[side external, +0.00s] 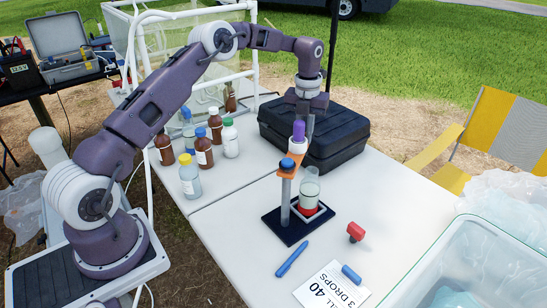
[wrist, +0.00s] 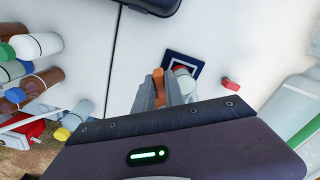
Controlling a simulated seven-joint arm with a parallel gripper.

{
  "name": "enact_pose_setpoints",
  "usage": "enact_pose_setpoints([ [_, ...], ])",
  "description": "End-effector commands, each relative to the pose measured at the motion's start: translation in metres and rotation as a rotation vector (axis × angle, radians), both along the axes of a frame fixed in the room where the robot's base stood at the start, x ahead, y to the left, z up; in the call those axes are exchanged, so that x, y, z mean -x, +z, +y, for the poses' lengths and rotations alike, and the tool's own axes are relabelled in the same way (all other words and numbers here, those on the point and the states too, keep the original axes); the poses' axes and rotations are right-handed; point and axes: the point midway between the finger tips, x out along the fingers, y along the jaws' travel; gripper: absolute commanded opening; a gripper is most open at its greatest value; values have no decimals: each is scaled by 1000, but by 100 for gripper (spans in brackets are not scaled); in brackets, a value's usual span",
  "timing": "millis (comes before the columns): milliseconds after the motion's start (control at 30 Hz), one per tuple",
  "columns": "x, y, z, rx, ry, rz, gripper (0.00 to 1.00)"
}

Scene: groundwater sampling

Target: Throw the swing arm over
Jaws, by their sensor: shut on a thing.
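The orange swing arm (side external: 289,173) sits at the top of a grey post (side external: 285,200) with a blue knob (side external: 287,163), on a dark square base (side external: 288,228). A purple-topped white piece (side external: 298,132) stands at the arm's raised end. In the wrist view, the orange part (wrist: 158,76) shows between the fingers. The exact contact is partly hidden.
A black case (side external: 325,135) lies behind the stand. Several bottles (side external: 204,150) stand to the left. A red piece (side external: 356,231), a blue pen (side external: 291,259) and a printed sheet (side external: 332,287) lie in front. A clear bin (side external: 470,265) is at the right. Table between is clear.

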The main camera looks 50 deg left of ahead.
Motion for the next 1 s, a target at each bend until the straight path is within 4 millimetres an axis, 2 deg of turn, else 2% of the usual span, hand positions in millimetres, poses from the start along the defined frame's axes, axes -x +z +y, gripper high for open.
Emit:
enact_pose_setpoints([
  [433, -21, 0, -65, 6, -434, -4, 0],
  [733, -23, 1, -70, 2, -485, -2, 0],
  [767, -23, 1, -70, 1, -485, -3, 18],
  [867, -23, 1, -70, 2, -484, -2, 38],
  [1000, -23, 0, -70, 3, -483, -1, 40],
])
